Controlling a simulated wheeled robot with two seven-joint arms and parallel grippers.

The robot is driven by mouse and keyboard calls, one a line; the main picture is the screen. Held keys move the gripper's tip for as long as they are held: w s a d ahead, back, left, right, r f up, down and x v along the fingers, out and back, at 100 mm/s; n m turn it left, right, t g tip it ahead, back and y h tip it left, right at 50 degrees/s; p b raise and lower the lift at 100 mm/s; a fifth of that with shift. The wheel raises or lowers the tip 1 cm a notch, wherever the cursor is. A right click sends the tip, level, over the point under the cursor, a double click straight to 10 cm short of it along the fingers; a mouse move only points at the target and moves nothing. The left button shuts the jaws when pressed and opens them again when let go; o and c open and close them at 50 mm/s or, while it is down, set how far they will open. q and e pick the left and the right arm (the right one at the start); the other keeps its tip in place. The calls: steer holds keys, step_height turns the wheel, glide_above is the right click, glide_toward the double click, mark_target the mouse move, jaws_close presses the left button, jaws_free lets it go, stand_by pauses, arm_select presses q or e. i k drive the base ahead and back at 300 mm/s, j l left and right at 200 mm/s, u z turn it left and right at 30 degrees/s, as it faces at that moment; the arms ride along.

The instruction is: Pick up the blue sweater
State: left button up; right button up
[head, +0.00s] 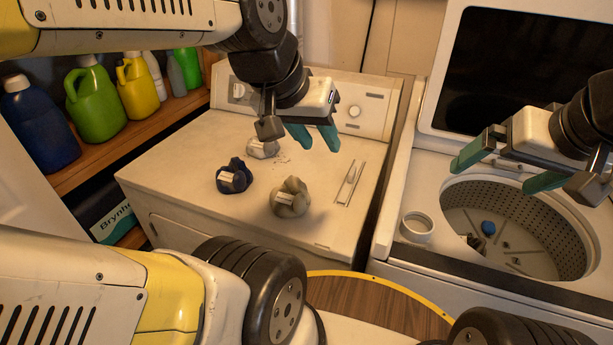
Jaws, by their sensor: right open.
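The blue sweater appears to be the dark navy bundle (235,174) with a pale tag or band, lying crumpled on the white dryer top (190,150). My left gripper (319,148) hangs above the dryer top, up and to the right of the bundle in the picture and apart from it. Its teal fingers point down with a gap between them and nothing in it. My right gripper (505,170) is open and empty over the washer's open drum (520,205), far to the right of the bundle.
A grey-beige bundle (290,199) and a whitish bundle (263,149) lie near the navy one. A flat pale item (349,183) lies at right. A white cup or roll (416,226) sits on the washer. Detergent bottles (92,98) stand on a wooden shelf at left.

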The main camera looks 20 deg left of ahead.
mark_target(234, 178)
steer(key=u, duration=1.4)
